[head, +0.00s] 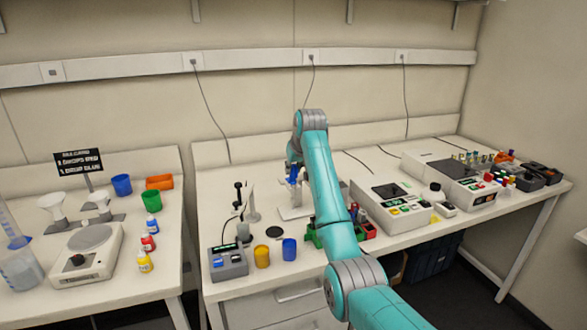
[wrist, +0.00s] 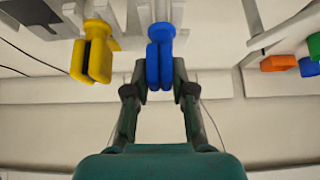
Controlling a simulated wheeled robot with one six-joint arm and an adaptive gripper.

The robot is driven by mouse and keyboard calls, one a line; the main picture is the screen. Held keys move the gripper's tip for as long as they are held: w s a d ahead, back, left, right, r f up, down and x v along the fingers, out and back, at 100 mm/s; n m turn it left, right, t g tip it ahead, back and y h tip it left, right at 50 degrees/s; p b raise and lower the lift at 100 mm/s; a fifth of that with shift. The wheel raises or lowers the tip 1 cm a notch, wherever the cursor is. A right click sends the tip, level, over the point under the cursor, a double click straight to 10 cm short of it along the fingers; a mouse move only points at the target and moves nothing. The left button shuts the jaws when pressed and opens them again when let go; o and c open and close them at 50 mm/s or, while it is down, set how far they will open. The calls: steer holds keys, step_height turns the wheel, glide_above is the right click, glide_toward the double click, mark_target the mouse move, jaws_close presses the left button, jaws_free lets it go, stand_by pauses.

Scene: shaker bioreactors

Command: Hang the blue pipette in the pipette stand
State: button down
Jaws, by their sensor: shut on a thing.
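The blue pipette (wrist: 160,56) is between the two fingers of my gripper (wrist: 158,78) in the wrist view, and the gripper is shut on it. In the head view the blue pipette (head: 294,172) is a small blue shape just left of my teal arm, above the white pipette stand (head: 291,212). Pale parts, seemingly of the stand, show at the top of the wrist view close to the blue pipette. I cannot tell whether the pipette touches the stand. The arm hides much of the stand and the gripper in the head view.
A yellow pipette (wrist: 93,50) is left of the blue one in the wrist view. On the bench are a yellow cup (head: 262,256), a blue cup (head: 289,249), a grey device (head: 228,263) and a green rack (head: 313,236). White instruments (head: 390,204) stand to the right.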

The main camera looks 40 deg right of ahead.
steer(key=shift+f, duration=0.45)
stand_by(0.3)
steer(key=c, duration=0.9)
jaws_free()
steer(key=shift+r, duration=3.5)
